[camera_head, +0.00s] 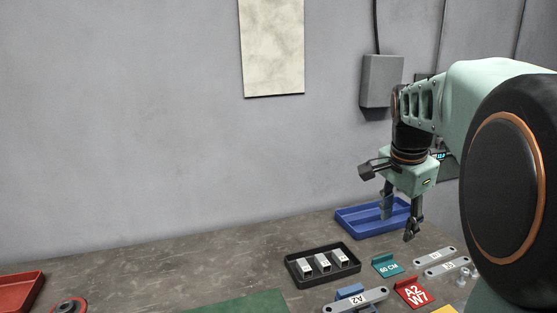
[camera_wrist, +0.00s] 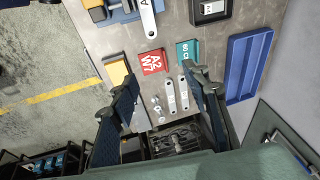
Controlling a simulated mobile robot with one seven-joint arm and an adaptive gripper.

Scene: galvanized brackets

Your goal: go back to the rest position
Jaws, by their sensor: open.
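My gripper (camera_head: 399,216) is open and empty, pointing down above the right part of the table, in front of the blue tray (camera_head: 345,222). In the wrist view its two fingers (camera_wrist: 160,84) stand wide apart with nothing between them but the table and parts below. Two grey flat brackets (camera_head: 435,256) with labels lie under and right of it; they also show in the wrist view (camera_wrist: 170,97). A grey bracket marked A2 (camera_head: 354,301) rests on a blue fixture near the front edge of the head view.
A black tray (camera_head: 293,272) holds three grey blocks. A teal 60 CM sign (camera_head: 387,266) and a red A2 W7 sign (camera_head: 415,292) stand nearby. A green mat (camera_head: 245,303) and a red tray (camera_head: 20,291) lie left. A wall box (camera_head: 382,81) hangs behind my arm.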

